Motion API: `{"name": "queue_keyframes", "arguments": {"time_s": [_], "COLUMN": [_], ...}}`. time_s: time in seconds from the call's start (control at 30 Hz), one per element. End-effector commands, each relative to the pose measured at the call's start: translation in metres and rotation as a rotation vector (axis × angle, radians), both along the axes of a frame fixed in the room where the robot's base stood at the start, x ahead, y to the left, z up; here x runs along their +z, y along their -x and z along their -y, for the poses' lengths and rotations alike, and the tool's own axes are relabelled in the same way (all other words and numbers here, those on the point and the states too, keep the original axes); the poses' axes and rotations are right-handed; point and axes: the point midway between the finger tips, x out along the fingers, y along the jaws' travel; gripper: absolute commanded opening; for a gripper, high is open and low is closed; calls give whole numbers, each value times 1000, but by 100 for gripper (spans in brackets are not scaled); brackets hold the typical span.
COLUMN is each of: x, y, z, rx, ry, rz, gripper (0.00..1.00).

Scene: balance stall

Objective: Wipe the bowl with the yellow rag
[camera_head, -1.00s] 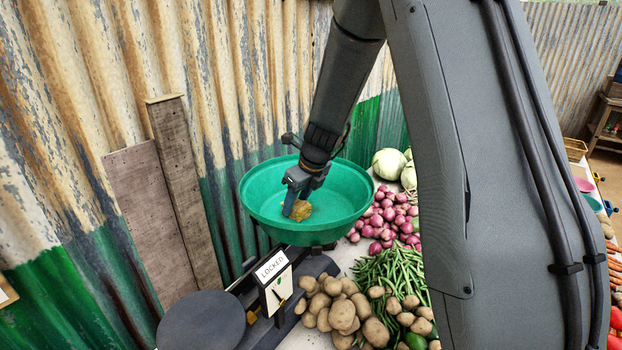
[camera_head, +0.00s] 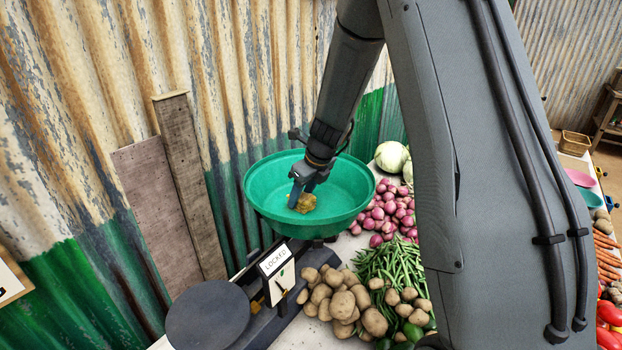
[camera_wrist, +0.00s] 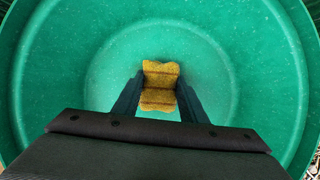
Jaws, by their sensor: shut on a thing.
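The green bowl (camera_head: 262,190) sits on the balance scale beside the corrugated wall. My gripper (camera_head: 296,196) reaches down inside the bowl and is shut on the yellow rag (camera_head: 306,203). In the wrist view, the rag (camera_wrist: 160,84) is bunched between the two dark fingers, over the bowl's inner floor. The bowl (camera_wrist: 60,70) fills nearly all of that view, with pale specks on its inside. Whether the rag touches the bowl's floor I cannot tell for sure.
Potatoes (camera_head: 345,300), green beans (camera_head: 390,270), red onions (camera_head: 390,212) and a cabbage (camera_head: 391,156) crowd the bowl's right side. Wooden boards (camera_head: 185,185) lean on the wall at left.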

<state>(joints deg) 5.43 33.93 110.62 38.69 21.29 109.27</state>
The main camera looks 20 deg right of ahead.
Motion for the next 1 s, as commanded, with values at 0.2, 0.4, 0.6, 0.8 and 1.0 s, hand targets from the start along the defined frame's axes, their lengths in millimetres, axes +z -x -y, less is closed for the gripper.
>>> {"name": "queue_keyframes", "arguments": {"time_s": [0.2,0.4,0.6,0.8,1.0], "x": [5,32,50,68,80], "y": [3,3,2,2,2], "z": [-13,-16,-17,-16,-14], "rx": [2,9,10,8,6], "ry": [-1,1,1,1,1], "rz": [-1,-1,1,1,-1], "gripper": [20,20,20,20,20]}}
